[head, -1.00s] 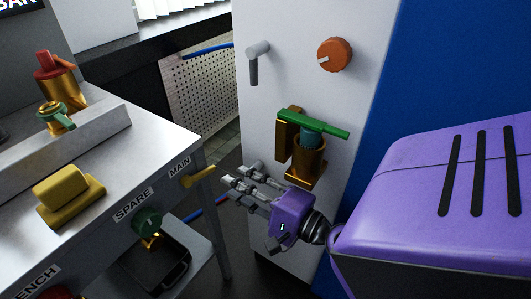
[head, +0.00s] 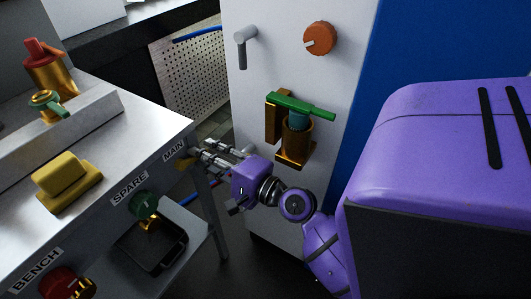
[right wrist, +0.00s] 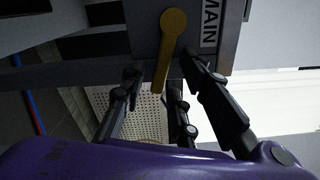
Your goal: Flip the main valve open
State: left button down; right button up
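The main valve's yellow lever (head: 186,163) sits at the bench corner beside the MAIN label (head: 174,149). In the right wrist view the yellow lever (right wrist: 167,60) has a round hub on the bench face and its arm hangs down. My right gripper (head: 203,156) is open, with its fingertips close to the lever. In the right wrist view the lever's lower arm shows between the spread fingers; I cannot tell whether they touch it. In the head view the fingers partly hide the lever. My left gripper is not in view.
A green SPARE knob (head: 145,204) and a red knob (head: 66,284) are on the same bench face. A black tray (head: 152,245) lies below. A white cabinet (head: 235,95) with a green-handled brass valve (head: 300,104) and an orange dial (head: 320,38) stands behind my arm.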

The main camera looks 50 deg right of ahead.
grip_shut()
jog(key=shift+d+r+n+p, duration=0.1)
jog(key=shift+r+n+p, duration=0.3)
jog(key=shift+n, duration=0.3)
jog(key=shift+o, duration=1.2)
grip_release()
jog(key=shift+f, duration=0.1)
